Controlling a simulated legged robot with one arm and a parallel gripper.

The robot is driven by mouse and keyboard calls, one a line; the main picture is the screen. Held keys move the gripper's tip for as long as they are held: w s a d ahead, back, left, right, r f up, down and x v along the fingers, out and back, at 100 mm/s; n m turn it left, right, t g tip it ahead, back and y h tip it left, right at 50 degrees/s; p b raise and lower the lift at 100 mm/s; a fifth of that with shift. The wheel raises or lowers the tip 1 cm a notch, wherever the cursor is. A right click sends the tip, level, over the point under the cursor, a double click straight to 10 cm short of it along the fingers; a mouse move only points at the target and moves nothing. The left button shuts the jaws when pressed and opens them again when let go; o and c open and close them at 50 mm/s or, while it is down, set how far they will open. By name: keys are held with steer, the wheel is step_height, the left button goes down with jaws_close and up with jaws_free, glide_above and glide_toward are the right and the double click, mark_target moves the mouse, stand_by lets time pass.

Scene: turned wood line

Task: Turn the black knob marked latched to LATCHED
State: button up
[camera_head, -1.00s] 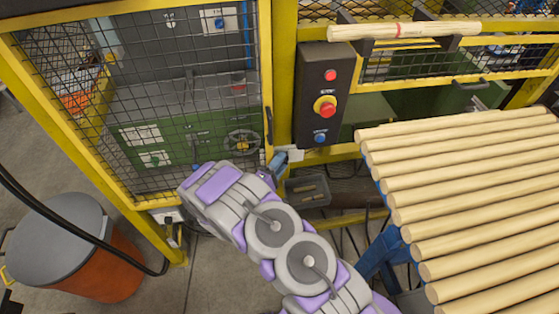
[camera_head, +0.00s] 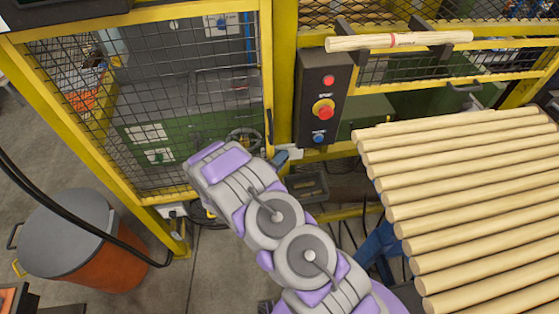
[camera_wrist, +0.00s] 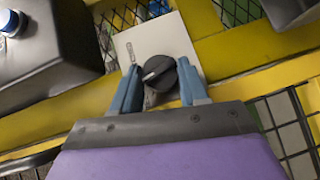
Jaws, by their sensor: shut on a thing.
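The black knob (camera_wrist: 161,79) sits on a pale plate (camera_wrist: 158,38) on the yellow frame in the wrist view. A light mark on the knob's face points toward the left of that picture. Small lettering on the plate is too small to read. My gripper (camera_wrist: 158,67) has its two blue-grey fingers on either side of the knob and is shut on it. In the head view my gripper (camera_head: 281,157) is at the frame post below the control box, and the knob cannot be made out there.
The dark control box (camera_head: 309,110), with red and blue buttons, is close above the gripper. A mesh door (camera_head: 150,100) is left. Pale wooden rods (camera_head: 460,200) lie at right. A lidded orange bin (camera_head: 105,262) stands on the floor at lower left.

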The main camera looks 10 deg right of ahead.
steer(key=shift+s+d+f, duration=0.1)
steer(key=shift+f, duration=0.15)
steer(key=o, duration=1.1)
steer(key=shift+c, duration=0.2)
steer(key=shift+r, duration=0.1)
steer(key=p+v, duration=0.1)
steer(key=v, duration=1.6)
steer(key=shift+a+p, duration=0.25)
steer(key=shift+p, duration=0.15)
steer(key=shift+c, duration=0.3)
